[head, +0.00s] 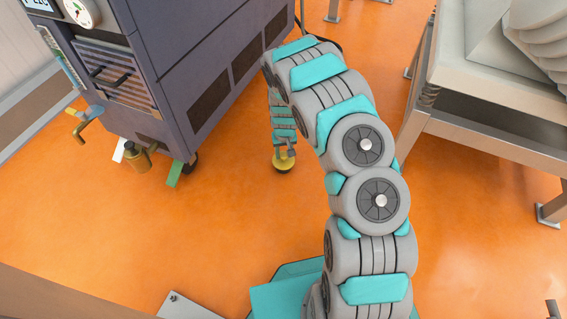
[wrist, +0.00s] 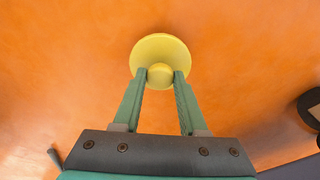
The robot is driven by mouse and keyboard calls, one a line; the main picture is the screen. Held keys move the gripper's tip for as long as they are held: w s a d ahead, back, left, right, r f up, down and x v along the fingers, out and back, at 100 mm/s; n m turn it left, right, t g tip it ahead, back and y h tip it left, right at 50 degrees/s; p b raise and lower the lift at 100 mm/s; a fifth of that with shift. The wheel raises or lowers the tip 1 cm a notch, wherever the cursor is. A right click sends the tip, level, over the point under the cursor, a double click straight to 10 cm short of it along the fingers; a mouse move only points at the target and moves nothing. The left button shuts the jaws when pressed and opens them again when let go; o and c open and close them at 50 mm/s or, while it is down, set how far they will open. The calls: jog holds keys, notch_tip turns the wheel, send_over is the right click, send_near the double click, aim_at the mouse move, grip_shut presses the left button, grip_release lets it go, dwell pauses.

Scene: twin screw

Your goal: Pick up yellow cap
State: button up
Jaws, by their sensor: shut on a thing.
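The yellow cap (wrist: 160,48) is a round disc with a small knob in its middle. In the wrist view my gripper (wrist: 160,77) has its two green fingers on either side of the knob, shut on it. In the head view the yellow cap (head: 284,163) shows below my gripper (head: 284,146), near the picture's middle, with the orange floor behind it. The fingers hide part of the cap there. I cannot tell how high the cap is above the floor.
A dark grey machine (head: 190,60) with vents and a gauge stands at the left, close to my arm. A brass-coloured fitting (head: 138,158) is at its lower front. A metal table (head: 480,125) stands at the right. Orange floor (head: 100,220) is clear at the lower left.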

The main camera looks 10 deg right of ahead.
grip_shut()
jog(key=shift+r, duration=0.15)
dwell(0.4)
jog(key=shift+r, duration=0.6)
notch_tip(320, 180, up, 3)
jog(key=shift+f+p, duration=0.15)
jog(key=shift+p, duration=0.25)
jog(key=s+a, duration=0.2)
jog(key=s, duration=1.3)
jog(key=w+r+p, duration=0.3)
jog(key=r, duration=0.8)
jog(key=w+d+r+p, duration=0.1)
jog(key=w+r+p, duration=0.2)
jog(key=r, duration=0.8)
jog(key=w+d+r+p, duration=0.1)
jog(key=w+r+p, duration=0.3)
jog(key=r, duration=0.7)
